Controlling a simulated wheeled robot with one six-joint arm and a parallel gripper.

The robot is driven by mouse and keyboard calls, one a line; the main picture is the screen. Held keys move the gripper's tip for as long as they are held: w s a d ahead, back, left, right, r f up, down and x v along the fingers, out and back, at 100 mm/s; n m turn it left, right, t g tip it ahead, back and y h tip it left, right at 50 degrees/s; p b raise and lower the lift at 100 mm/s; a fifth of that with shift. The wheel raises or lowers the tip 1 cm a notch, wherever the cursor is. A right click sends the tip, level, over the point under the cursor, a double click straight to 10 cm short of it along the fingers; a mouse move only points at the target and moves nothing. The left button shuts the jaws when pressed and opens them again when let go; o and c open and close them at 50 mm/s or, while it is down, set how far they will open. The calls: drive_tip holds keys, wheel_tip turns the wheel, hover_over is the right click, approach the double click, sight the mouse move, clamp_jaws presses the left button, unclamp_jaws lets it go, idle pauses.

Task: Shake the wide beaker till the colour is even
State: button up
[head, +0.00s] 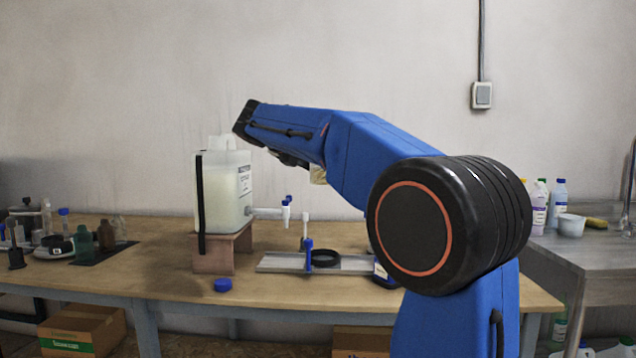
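My blue arm crosses the middle of the head view and hides most of what lies behind it. A dark part, perhaps of my gripper (290,158), shows just under the arm; its fingers cannot be made out. Close to it, a small pale yellowish piece (318,175) shows below the arm, above the table. It may be part of the wide beaker, but too little shows to tell, nor whether it is held. No wide beaker is plainly visible, and its colour cannot be judged.
A white drum (225,192) with a tap stands on a brown stand (213,258). A grey tray (275,263) with a black ring (325,258), a blue cap (223,285) and left-side bottles (106,235) are on the wooden table (180,284). Its front middle is mostly clear.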

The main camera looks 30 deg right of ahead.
sight(315, 184)
wheel_tip(315, 184, down, 6)
drive_tip(key=shift+r, duration=0.1)
wheel_tip(315, 184, up, 7)
drive_tip(key=shift+f, duration=0.15)
wheel_tip(315, 184, down, 6)
drive_tip(key=shift+f, duration=0.25)
wheel_tip(315, 184, up, 7)
drive_tip(key=shift+f, duration=0.1)
wheel_tip(315, 184, down, 7)
drive_tip(key=shift+f, duration=0.1)
